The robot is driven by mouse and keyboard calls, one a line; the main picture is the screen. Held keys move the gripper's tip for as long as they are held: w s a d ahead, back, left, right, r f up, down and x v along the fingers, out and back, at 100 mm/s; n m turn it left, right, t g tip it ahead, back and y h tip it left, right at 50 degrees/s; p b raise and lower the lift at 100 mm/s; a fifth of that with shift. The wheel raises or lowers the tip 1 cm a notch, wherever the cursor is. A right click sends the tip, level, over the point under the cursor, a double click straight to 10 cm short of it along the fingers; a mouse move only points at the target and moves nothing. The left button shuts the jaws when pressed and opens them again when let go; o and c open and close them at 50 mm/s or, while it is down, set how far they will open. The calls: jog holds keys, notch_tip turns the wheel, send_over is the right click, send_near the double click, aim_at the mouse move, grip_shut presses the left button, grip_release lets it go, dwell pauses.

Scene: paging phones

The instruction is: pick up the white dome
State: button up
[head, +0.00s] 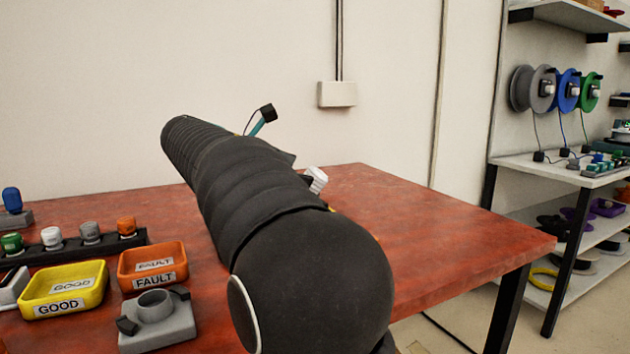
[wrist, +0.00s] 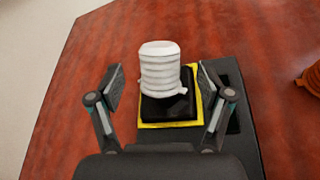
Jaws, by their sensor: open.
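The white dome (wrist: 160,68) stands upright in the wrist view, a ribbed white piece on a black block with a yellow base (wrist: 168,124). My gripper (wrist: 160,88) is open, with one finger on each side of the dome and clear space between the fingers and it. In the head view, a white ribbed piece (head: 316,179) shows just past my arm, which hides most of what is around it.
A yellow GOOD tray (head: 63,308), an orange FAULT tray (head: 153,278) and a grey holder (head: 157,325) sit at the left. A black rack with several coloured caps stands behind them. The red table (head: 450,243) is clear at right. An orange piece (wrist: 312,80) is right in the wrist view.

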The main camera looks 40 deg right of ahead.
aim_at(308, 173)
jog(key=shift+x, duration=3)
jog(key=c, duration=1.3)
